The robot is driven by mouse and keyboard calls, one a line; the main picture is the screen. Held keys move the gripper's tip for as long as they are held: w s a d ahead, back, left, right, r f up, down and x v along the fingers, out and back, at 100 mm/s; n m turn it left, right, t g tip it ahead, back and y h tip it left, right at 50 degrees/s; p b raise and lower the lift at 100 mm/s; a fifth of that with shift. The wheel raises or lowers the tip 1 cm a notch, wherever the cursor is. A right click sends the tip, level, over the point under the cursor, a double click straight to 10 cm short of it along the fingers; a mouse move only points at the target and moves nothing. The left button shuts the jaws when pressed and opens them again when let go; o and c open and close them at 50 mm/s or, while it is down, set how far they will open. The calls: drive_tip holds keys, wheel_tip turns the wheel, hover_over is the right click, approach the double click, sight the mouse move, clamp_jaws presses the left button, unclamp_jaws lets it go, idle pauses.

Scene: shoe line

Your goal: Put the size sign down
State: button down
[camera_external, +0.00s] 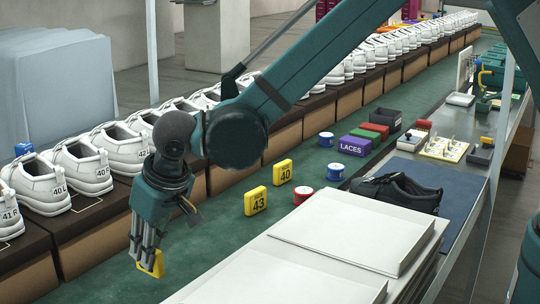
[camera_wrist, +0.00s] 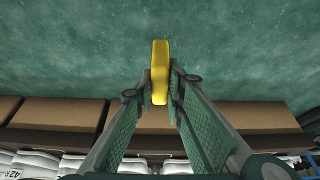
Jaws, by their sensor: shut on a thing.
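My gripper (camera_external: 150,262) is shut on a yellow size sign (camera_external: 153,265) at the near left of the green surface. In the wrist view the sign (camera_wrist: 160,72) sits upright between the two fingertips (camera_wrist: 160,90), seen edge-on. Its number does not show. I cannot tell whether its lower edge touches the green surface (camera_external: 215,245). Two other yellow size signs, marked 43 (camera_external: 256,201) and 40 (camera_external: 283,173), stand on the green surface to the right of my gripper.
White shoes (camera_external: 77,170) stand on brown boxes (camera_external: 90,245) along the left. A red tin (camera_external: 303,195), blue tins (camera_external: 335,171) and a purple LACES box (camera_external: 355,146) are right of the signs. White trays (camera_external: 340,232) and a black shoe (camera_external: 398,190) lie at the right. Green surface around my gripper is clear.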

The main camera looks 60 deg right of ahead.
drive_tip(key=shift+f, duration=0.2)
drive_tip(key=shift+f+b, duration=0.4)
drive_tip(key=shift+f, duration=1.4)
drive_tip(key=shift+f, duration=0.15)
drive_tip(key=c, duration=2.4)
unclamp_jaws()
drive_tip(key=shift+o, duration=0.2)
drive_tip(key=shift+r, duration=0.2)
drive_tip(key=p+v, duration=0.2)
drive_tip(key=v, duration=1)
